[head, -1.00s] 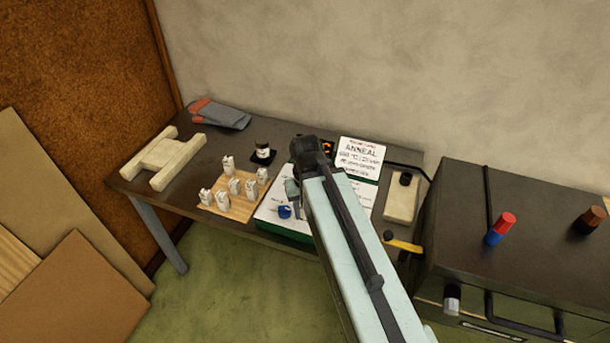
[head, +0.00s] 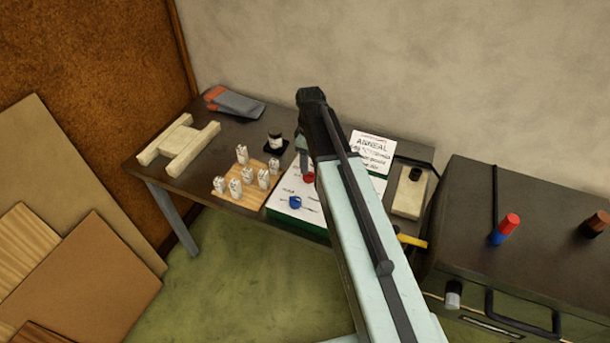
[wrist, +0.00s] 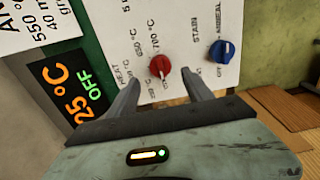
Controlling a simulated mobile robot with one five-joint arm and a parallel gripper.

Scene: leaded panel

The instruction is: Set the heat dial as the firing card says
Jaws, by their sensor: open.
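The red heat dial (wrist: 159,67) sits on a white panel (wrist: 185,22) with printed temperature labels. My gripper (wrist: 162,80) is open, its two fingers on either side of the red dial in the wrist view; I cannot tell whether they touch it. The red dial also shows in the head view (head: 309,178), beside the gripper (head: 304,160). A blue dial (wrist: 222,51), marked stain and anneal, is to its right. A display (wrist: 72,90) reads 25 °C in orange and OFF in green. The firing card (head: 371,152) reads ANNEAL; its cropped wrist-view corner (wrist: 38,25) shows 550 and 40.
On the table, several small white pieces (head: 248,176) stand on a wooden board, beside a dark jar (head: 275,142). A pale block (head: 409,193) and a yellow-handled tool (head: 411,240) lie right of the panel. A dark kiln-like box (head: 520,240) stands farther right.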

